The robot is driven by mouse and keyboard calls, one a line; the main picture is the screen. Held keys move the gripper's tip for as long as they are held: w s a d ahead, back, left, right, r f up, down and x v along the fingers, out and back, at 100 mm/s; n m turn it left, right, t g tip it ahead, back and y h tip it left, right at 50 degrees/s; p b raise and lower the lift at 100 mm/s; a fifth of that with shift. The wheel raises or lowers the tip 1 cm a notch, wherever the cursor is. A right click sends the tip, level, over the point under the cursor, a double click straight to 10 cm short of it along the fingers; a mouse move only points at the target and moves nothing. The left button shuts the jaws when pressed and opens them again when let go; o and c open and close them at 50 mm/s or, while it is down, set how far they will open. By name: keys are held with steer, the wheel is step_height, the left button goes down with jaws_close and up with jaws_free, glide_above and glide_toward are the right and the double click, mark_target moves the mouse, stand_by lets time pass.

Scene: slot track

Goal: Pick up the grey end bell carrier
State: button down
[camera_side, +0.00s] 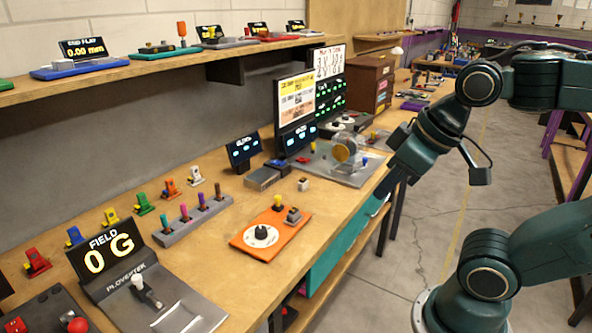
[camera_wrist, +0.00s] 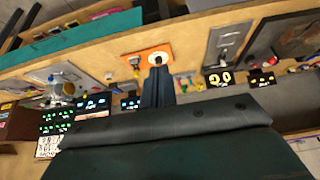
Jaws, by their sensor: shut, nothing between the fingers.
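A row of small coloured carriers stands along the wall side of the bench. The palest, a light grey-white one (camera_side: 195,176), stands upright at the far end of the row, beyond the orange carrier (camera_side: 170,188). It is the likeliest grey end bell carrier, but its shape is too small to be sure. My gripper (camera_side: 379,192) is over the bench's front edge, well to the right of that row and apart from it. In the wrist view my gripper (camera_wrist: 157,74) is shut and empty, its fingers together. The small carriers there are too blurred to tell apart.
An orange plate with a dial (camera_side: 262,236) lies between the row and the front edge. A grey rack with coloured pegs (camera_side: 193,222) stands before the row. The FIELD display (camera_side: 108,252) is at the near left. A shelf (camera_side: 150,66) overhangs the wall side.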

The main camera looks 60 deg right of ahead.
steer(key=c, duration=1.2)
jaws_free()
steer(key=shift+w+r, duration=0.1)
steer(key=w+d+r+m+g+y, duration=0.15)
steer(key=w+m, duration=0.35)
steer(key=w, duration=0.5)
steer(key=w+d+m+g+y, duration=0.1)
steer(key=w+d+m+g, duration=0.2)
steer(key=w, duration=0.6)
steer(key=w+d+f+m+y, duration=0.1)
steer(key=w+d+f+m, duration=0.3)
steer(key=d, duration=0.4)
steer(key=w+d+f+m+g+y, duration=0.1)
steer(key=w+d+f+m, duration=0.4)
steer(key=d+f, duration=0.3)
steer(key=shift+d+f+m, duration=0.4)
steer(key=shift+f+m, duration=0.1)
steer(key=shift+f, duration=0.25)
